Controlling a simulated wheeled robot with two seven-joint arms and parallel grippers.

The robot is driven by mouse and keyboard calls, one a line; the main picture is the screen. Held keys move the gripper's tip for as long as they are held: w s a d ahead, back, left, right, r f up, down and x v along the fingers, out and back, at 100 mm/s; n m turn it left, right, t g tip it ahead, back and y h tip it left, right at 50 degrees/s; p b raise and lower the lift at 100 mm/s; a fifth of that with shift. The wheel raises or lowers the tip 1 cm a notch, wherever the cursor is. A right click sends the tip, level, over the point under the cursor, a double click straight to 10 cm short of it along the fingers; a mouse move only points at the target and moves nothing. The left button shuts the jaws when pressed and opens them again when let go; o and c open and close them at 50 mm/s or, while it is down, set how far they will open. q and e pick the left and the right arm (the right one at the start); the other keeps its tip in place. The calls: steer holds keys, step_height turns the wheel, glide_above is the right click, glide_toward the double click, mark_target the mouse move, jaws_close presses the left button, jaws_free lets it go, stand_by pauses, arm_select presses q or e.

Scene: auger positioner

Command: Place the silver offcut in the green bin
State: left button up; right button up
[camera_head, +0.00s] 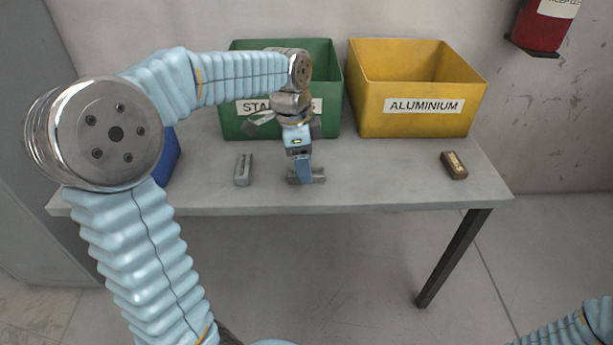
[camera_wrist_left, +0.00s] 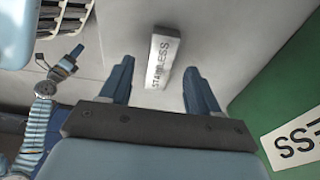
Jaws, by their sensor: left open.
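My left gripper (camera_head: 304,172) is open and points down over the table in front of the green bin (camera_head: 328,110). A silver offcut (camera_head: 318,177) lies on the table at its fingers, partly hidden behind the near finger. In the left wrist view this offcut (camera_wrist_left: 160,60) carries the label STAINLESS and shows between the two separated fingers (camera_wrist_left: 158,85), with a gap on either side. Another grey offcut (camera_head: 243,170) lies to the left of the gripper. The green bin's label is partly covered by my wrist. My right gripper shows small at the left of the wrist view.
A yellow bin (camera_head: 405,122) labelled ALUMINIUM stands right of the green bin. A brown offcut (camera_head: 454,166) lies at the table's right. A blue bin (camera_head: 168,160) is mostly hidden by my left arm. The table (camera_head: 385,178) is clear between gripper and brown offcut.

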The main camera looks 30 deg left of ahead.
arm_select(q)
steer(key=shift+d+f, duration=0.15)
steer(key=shift+f, duration=0.8)
jaws_close()
steer(key=shift+w, duration=0.1)
steer(key=shift+r, duration=0.2)
